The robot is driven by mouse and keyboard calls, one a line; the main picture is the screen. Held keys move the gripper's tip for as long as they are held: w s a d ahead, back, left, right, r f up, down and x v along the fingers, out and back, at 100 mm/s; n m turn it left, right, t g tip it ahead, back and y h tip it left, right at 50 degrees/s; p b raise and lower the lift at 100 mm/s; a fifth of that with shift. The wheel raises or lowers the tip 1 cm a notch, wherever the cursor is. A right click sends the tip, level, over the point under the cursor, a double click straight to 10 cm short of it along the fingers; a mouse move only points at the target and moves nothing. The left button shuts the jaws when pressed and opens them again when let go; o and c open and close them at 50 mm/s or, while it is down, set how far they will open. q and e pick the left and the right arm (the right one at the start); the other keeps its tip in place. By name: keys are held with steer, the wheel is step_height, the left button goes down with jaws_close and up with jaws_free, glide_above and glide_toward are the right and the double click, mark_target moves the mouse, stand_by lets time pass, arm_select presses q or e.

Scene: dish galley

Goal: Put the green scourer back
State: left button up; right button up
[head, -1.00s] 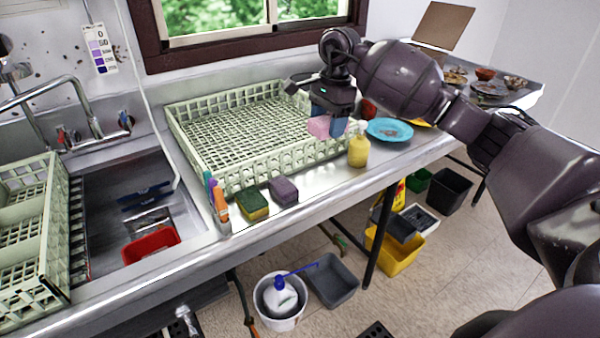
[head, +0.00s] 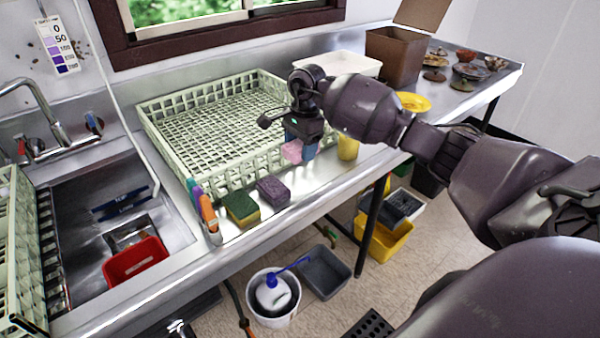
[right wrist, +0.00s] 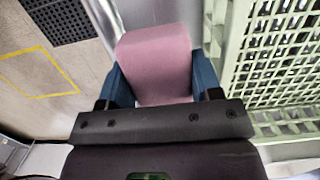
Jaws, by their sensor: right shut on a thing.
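A green-and-yellow scourer (head: 241,209) lies on the steel counter in front of the pale green rack, beside a purple sponge (head: 273,191). My right gripper (head: 299,148) is shut on a pink block (head: 292,152), which looks like a sponge. It holds the block above the counter, by the rack's front side, to the right of and beyond the scourer. In the right wrist view the pink block (right wrist: 154,62) sits between the two blue fingers. The scourer is not seen there. My left gripper is not in view.
The rack (head: 240,176) stands behind the sponges. A caddy of bottles or brushes (head: 207,212) is left of the scourer. The sink holds a red tub (head: 135,261). A yellow bottle (head: 348,147) is right of my gripper. A yellow plate (head: 413,102) and brown box (head: 395,55) are farther right.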

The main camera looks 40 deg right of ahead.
mark_target(299, 181)
step_height(299, 181, down, 3)
steer(key=shift+f, duration=0.8)
step_height(299, 181, down, 4)
steer(key=shift+r, duration=0.1)
steer(key=o, duration=0.4)
steer(key=shift+f, duration=0.25)
steer(key=o, duration=0.5)
steer(key=shift+r, duration=0.2)
steer(key=shift+w+r, duration=0.1)
steer(key=shift+r, duration=0.3)
steer(key=r, duration=0.3)
steer(key=d+r, duration=0.1)
steer(key=r, duration=0.5)
steer(key=shift+d+r, duration=0.15)
steer(key=shift+r, duration=0.8)
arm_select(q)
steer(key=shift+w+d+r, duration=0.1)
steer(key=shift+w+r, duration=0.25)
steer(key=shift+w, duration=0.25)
arm_select(e)
steer(key=shift+r, duration=0.1)
